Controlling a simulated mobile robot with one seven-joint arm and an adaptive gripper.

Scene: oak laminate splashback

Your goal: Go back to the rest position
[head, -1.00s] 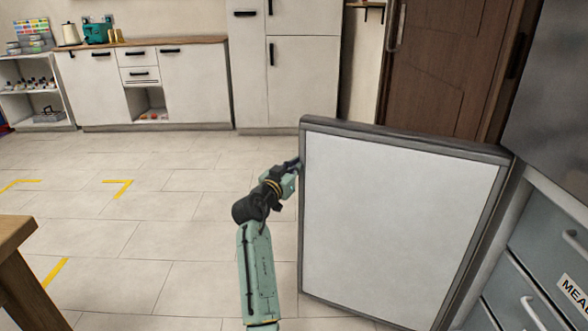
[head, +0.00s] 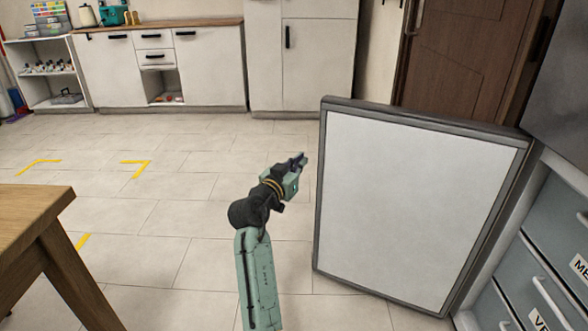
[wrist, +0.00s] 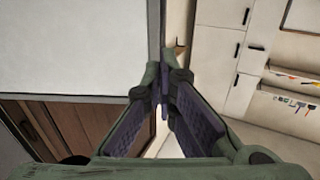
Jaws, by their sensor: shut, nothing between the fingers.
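My gripper (head: 300,161) is at the end of my green and black arm, in the middle of the head view. It is shut and empty, just left of the open appliance door's free edge, with a small gap in the picture. The door (head: 415,205) has a white inner panel and a grey frame and stands swung out into the room. In the wrist view my gripper's fingertips (wrist: 164,88) come together, and the door panel (wrist: 70,45) fills the upper left behind them.
A wooden table (head: 35,220) is at the left. Drawers (head: 555,235) stand at the right, beside the door's hinge side. White cabinets (head: 160,75) line the back wall, and a brown door (head: 465,60) is at the back right. The tiled floor between is clear.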

